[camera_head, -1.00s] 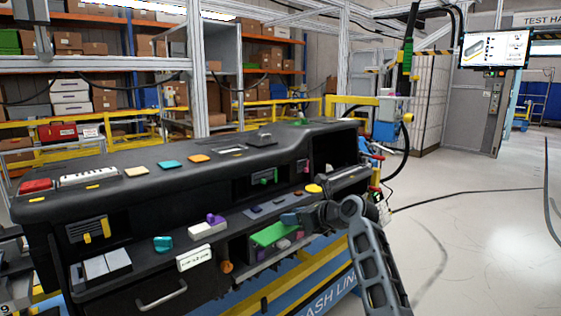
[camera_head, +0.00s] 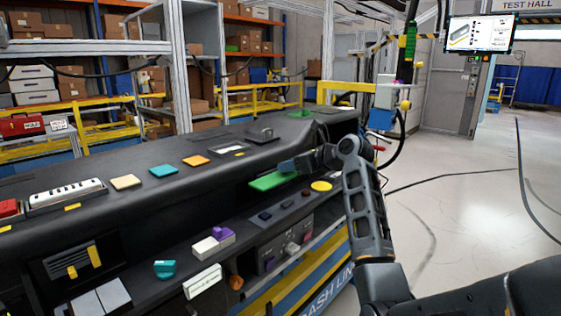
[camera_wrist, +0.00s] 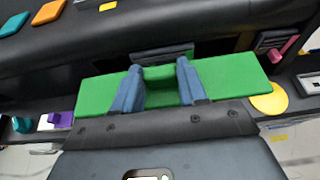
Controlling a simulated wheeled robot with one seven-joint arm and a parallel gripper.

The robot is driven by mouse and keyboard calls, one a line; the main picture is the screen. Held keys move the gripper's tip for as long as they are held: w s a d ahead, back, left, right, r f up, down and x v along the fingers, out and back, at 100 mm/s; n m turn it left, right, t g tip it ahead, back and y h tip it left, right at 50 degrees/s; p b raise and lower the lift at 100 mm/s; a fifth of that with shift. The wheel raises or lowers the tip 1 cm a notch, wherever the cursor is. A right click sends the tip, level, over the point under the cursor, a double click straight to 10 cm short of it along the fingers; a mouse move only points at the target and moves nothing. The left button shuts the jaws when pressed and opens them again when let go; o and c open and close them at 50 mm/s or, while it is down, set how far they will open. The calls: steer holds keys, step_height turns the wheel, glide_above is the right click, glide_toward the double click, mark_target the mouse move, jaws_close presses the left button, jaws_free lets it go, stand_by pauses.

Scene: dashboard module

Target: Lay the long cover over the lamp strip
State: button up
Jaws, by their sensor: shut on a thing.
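The long cover, a flat green bar, is in my gripper in front of the dashboard's face. In the head view its left part (camera_head: 268,183) sticks out from my gripper (camera_head: 298,164). In the wrist view the cover (camera_wrist: 232,80) runs across the picture, and both blue-grey fingers of my gripper (camera_wrist: 160,75) close on its middle. The lamp strip (camera_head: 68,194), which looks like a white bar with several round lamps, lies on the dashboard top at the far left. Nothing lies on it. The cover is apart from it, well to its right.
On the dashboard top are a red block (camera_head: 9,209), a cream tile (camera_head: 126,182), a teal tile (camera_head: 162,170) and an orange tile (camera_head: 196,160). A lower ledge holds a purple-and-white part (camera_head: 213,241), a teal knob (camera_head: 165,269) and a yellow disc (camera_head: 321,186).

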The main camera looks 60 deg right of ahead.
steer(key=shift+r+p, duration=0.2)
steer(key=shift+p, duration=0.3)
steer(key=shift+s+f+b, duration=0.1)
steer(key=shift+f+b, duration=0.4)
steer(key=shift+f, duration=3.4)
steer(key=shift+f, duration=0.7)
steer(key=o, duration=1.2)
steer(key=shift+c, duration=0.2)
steer(key=shift+s, duration=0.1)
